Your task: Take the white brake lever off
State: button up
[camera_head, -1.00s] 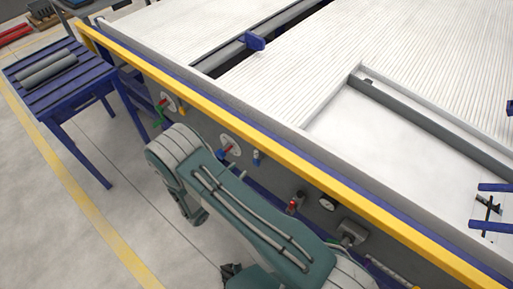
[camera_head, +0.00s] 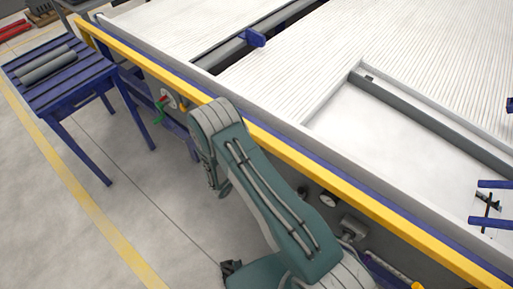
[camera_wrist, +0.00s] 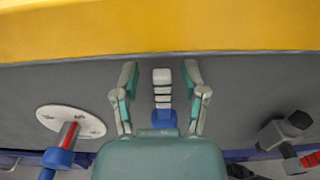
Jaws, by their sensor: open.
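The white brake lever (camera_wrist: 162,88) stands upright in the middle of the wrist view, white with dark bands. Its lower end is blue. My gripper (camera_wrist: 161,71) is open, with one finger to the left and one to the right of the lever. Gaps show on both sides, so the fingers do not appear to touch it. Its depth between the fingers is hard to tell. The lever's foot is partly hidden by my gripper's body. In the head view my arm hides the lever and the gripper.
A white disc (camera_wrist: 62,120) with a red and blue lever is to the left. A grey valve (camera_wrist: 284,130) with a red handle is to the right. A yellow rail (camera_wrist: 160,28) runs above. In the head view a blue table (camera_head: 95,72) stands left, with open floor before it.

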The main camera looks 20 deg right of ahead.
grip_shut()
jog(key=w+a+f+n, duration=0.4)
jog(key=w+f+n, duration=0.1)
jog(key=n, duration=1.1)
jog(key=shift+w+f, duration=0.35)
jog(key=shift+w, duration=0.15)
jog(key=shift+s+f, duration=0.1)
dwell(0.3)
